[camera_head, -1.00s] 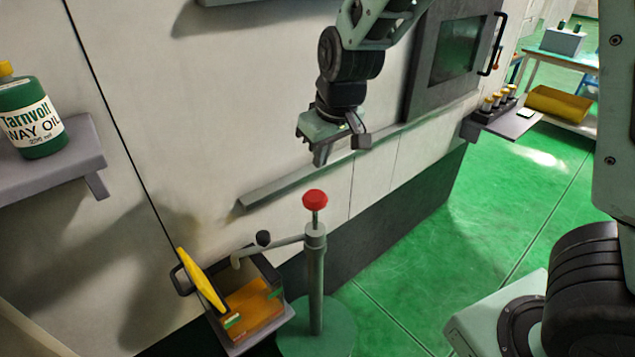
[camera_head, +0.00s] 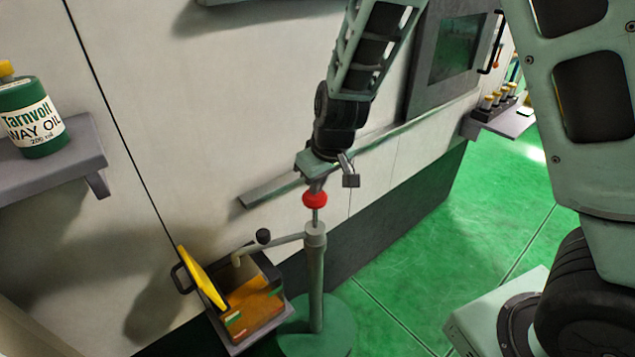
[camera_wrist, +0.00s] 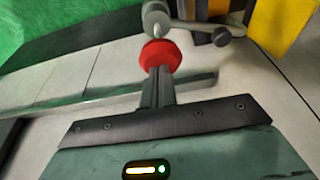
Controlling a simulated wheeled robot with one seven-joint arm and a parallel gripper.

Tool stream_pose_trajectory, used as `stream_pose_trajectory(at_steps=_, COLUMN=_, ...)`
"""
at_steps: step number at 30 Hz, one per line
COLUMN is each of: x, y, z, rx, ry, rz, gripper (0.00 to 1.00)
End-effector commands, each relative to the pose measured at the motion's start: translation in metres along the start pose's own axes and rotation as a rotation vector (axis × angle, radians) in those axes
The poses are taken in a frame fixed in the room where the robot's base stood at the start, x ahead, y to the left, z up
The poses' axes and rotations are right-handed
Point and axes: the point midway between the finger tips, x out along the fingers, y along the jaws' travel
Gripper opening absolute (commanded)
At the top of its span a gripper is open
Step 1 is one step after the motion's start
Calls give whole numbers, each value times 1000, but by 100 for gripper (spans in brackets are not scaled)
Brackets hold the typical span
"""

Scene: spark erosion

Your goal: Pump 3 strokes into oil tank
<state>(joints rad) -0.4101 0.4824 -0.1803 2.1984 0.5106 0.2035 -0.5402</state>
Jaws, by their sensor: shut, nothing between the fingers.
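The hand pump is a grey-green post (camera_head: 316,280) on a round green base, with a red plunger knob (camera_head: 314,199) on a thin rod raised above its top. The pump's spout reaches left over the open oil tank (camera_head: 272,325), which holds amber oil and has a yellow lid (camera_head: 203,278) tipped up. My gripper (camera_head: 315,186) is shut and points down, its fingertips right at the top of the red knob. In the wrist view the red knob (camera_wrist: 160,54) lies just beyond the shut fingers (camera_wrist: 157,80). I cannot tell whether they touch.
A green way oil bottle (camera_head: 38,120) stands on a shelf (camera_head: 85,150) at the left. A pale machine wall with a ledge (camera_head: 265,190) is behind the pump. Several yellow-capped vials (camera_head: 492,100) stand on a shelf at the right. Green floor (camera_head: 420,250) is open on the right.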

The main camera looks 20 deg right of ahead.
Motion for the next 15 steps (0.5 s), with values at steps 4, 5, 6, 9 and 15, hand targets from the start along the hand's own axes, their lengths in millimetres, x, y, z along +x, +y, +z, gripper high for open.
stream_pose_trajectory(at_steps=4, x=14, y=0, z=4, rx=1, ry=-1, rz=0, gripper=0)
stream_pose_trajectory(at_steps=5, x=18, y=0, z=6, rx=1, ry=-1, rz=0, gripper=0)
stream_pose_trajectory(at_steps=6, x=24, y=0, z=7, rx=0, ry=-1, rz=0, gripper=0)
stream_pose_trajectory(at_steps=9, x=39, y=1, z=12, rx=2, ry=-1, rz=1, gripper=0)
stream_pose_trajectory(at_steps=15, x=51, y=0, z=16, rx=1, ry=-2, rz=1, gripper=0)
